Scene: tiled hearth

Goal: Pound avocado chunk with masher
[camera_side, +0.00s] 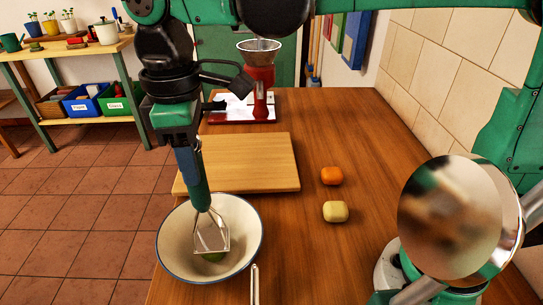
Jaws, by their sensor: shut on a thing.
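My gripper (175,135) is shut on the upper end of the masher (194,176), which has a blue-green handle and a wire-framed metal head. The masher hangs nearly upright, with its head inside a white bowl with a blue rim (178,243). The avocado chunk (211,257), a small green piece, lies in the bowl under the masher head. The head partly covers it, and I cannot tell whether they touch.
A wooden board (250,163) lies behind the bowl. A red appliance (262,85) stands at the back. A light handle (255,285) lies at the front. The right-hand counter is mostly clear.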

